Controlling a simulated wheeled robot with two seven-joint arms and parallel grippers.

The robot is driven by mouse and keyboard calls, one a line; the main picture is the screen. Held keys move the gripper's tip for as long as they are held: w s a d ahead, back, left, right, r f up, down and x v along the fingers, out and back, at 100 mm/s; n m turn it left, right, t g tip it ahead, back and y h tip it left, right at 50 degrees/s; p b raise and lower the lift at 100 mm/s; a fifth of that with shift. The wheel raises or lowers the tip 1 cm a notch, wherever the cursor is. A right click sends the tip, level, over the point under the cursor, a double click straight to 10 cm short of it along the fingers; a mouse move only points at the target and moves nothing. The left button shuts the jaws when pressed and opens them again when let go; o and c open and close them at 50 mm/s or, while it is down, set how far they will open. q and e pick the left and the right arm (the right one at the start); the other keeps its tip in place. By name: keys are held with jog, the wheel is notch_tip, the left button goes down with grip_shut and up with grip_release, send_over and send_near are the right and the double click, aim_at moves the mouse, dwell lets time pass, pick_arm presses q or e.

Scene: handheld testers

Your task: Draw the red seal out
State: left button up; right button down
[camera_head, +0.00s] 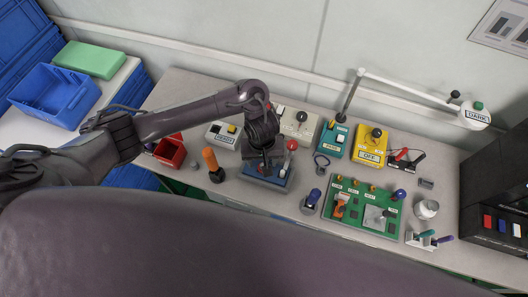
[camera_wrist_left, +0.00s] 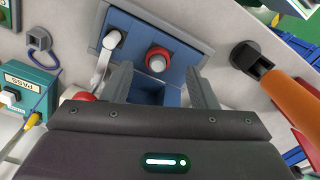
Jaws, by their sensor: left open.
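A round red piece with a grey centre (camera_wrist_left: 158,58), which looks like the red seal, sits on the panel of a blue tester (camera_wrist_left: 172,30). In the head view this tester (camera_head: 272,183) lies under my left gripper (camera_head: 265,168), which hides the red piece there. In the left wrist view my left gripper (camera_wrist_left: 159,72) is open, its two fingers apart on either side of the red piece. I cannot tell how far above it they are. My right gripper is out of view.
An orange-handled tool (camera_head: 211,161) stands left of the tester, and a red bin (camera_head: 170,152) lies farther left. A teal PASS box (camera_head: 334,141), a yellow box (camera_head: 369,147) and a green board (camera_head: 362,211) are to the right. A lamp arm (camera_head: 410,84) reaches overhead.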

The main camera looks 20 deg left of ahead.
aim_at(263, 164)
pick_arm(q)
jog(key=f, duration=0.3)
jog(key=shift+w, duration=0.3)
jog(key=shift+w+f, duration=0.1)
jog(key=shift+f, duration=0.55)
jog(key=shift+c, duration=0.3)
jog(key=c, duration=1)
jog(key=o, duration=0.5)
jog(key=shift+c, duration=0.2)
grip_shut()
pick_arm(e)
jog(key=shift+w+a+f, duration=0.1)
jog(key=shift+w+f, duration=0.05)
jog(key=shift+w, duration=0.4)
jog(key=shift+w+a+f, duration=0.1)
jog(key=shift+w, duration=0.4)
